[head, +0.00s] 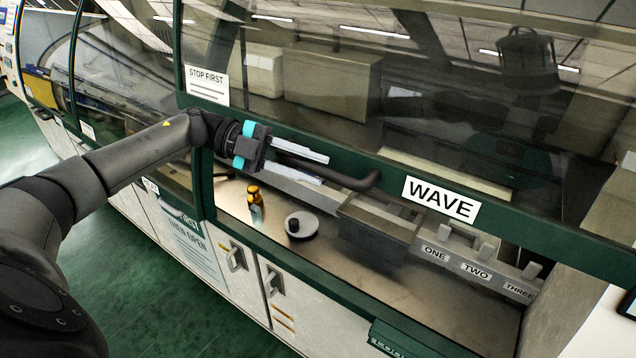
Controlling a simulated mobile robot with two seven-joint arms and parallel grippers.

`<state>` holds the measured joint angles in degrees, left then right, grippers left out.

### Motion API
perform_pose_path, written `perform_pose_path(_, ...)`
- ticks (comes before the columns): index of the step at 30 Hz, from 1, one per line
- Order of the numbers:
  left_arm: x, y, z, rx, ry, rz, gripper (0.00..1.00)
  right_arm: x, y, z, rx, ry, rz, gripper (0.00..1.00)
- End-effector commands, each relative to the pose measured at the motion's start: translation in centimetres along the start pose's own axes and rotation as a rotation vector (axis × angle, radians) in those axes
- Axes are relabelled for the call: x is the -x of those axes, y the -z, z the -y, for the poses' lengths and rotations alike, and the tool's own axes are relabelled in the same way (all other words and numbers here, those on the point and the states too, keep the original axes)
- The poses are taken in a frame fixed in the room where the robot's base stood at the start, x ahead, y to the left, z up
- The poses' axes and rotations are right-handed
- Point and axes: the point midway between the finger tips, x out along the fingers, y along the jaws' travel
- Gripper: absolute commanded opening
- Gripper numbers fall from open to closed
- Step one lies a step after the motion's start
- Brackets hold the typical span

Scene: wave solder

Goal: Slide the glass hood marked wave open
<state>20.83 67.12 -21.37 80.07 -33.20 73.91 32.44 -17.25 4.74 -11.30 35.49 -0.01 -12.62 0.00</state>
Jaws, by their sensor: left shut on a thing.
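The glass hood (430,110) has a green frame and a white label reading WAVE (440,199) on its lower rail. A dark bar handle (345,178) is fixed to that rail, left of the label. My left gripper (302,165) comes in from the left, and its two light fingers lie above and below the handle's left part, shut on it. Below the hood's rail, the inside of the machine shows through an opening or clear pane; I cannot tell which. My right gripper is out of the picture.
Inside stand a small yellow-topped bottle (255,204), a round dish (301,226) and a grey tank (378,226). Labels ONE, TWO and THREE sit at the right. A STOP FIRST sign (208,84) is on the frame. Green floor (150,290) is clear at lower left.

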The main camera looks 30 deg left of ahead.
Motion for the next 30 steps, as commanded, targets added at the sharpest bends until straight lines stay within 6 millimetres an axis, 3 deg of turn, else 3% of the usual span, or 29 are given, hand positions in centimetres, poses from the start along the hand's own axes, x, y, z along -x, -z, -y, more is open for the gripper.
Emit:
perform_pose_path(12, 0.18, 0.18, 0.46, -0.001, 0.005, -0.004, 0.00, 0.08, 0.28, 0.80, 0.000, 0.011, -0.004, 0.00)
perform_pose_path(13, 0.18, 0.18, 0.46, -0.001, 0.005, -0.004, 0.36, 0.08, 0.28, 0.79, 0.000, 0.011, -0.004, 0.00)
perform_pose_path(18, 0.17, 0.12, 0.36, 0.000, 0.003, -0.002, 0.55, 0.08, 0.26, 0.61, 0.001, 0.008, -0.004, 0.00)
perform_pose_path(20, 0.17, 0.10, 0.32, 0.000, 0.003, -0.001, 0.62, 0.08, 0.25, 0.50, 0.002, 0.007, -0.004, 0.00)
perform_pose_path(30, 0.62, -0.03, 0.16, 0.001, 0.000, 0.001, 0.62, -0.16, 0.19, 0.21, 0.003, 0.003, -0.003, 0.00)
